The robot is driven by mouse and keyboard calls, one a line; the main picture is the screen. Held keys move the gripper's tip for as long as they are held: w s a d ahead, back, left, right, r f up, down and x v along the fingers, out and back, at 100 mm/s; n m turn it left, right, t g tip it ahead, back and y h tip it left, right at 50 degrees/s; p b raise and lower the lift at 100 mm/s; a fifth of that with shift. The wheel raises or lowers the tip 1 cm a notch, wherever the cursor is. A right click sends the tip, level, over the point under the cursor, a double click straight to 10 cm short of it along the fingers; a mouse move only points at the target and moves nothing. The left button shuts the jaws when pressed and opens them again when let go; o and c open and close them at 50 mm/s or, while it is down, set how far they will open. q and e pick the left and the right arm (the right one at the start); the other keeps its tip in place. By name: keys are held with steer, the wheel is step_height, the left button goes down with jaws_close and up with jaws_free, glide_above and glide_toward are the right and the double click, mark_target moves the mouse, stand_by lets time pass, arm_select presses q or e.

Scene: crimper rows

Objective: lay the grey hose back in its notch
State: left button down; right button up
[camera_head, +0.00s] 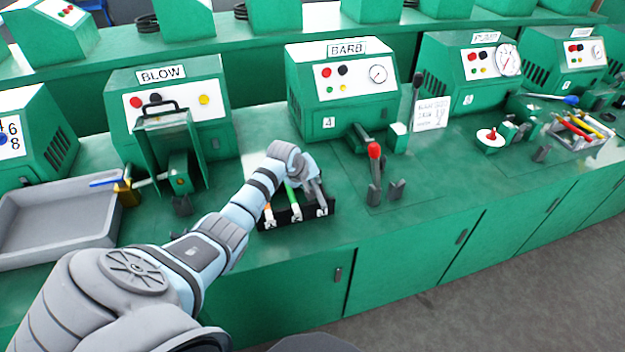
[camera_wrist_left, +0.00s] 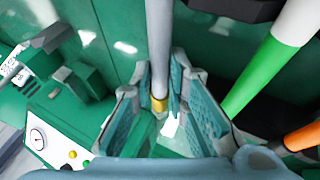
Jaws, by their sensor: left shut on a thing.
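The grey hose (camera_wrist_left: 160,40) has a brass end (camera_wrist_left: 159,103) and sits between the fingers of my left gripper (camera_wrist_left: 165,110). The gripper is shut on it near that end. In the head view my left gripper (camera_head: 306,172) is at the back of a small black rack (camera_head: 296,220), and the grey hose (camera_head: 318,196) shows at the rack's right side. A green and white hose (camera_head: 292,200) and an orange and white hose (camera_head: 268,212) lie in the rack to its left. I cannot tell whether the grey hose touches its notch. My right gripper is out of view.
The BARB machine (camera_head: 343,88) stands behind the rack, with a red-knobbed lever (camera_head: 374,150) to the right. The BLOW machine (camera_head: 170,105) and a grey tray (camera_head: 60,218) are to the left.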

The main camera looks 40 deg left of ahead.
arm_select(q)
steer(key=c, duration=1.5)
jaws_free()
steer(key=shift+r, duration=0.1)
steer(key=v, duration=1.2)
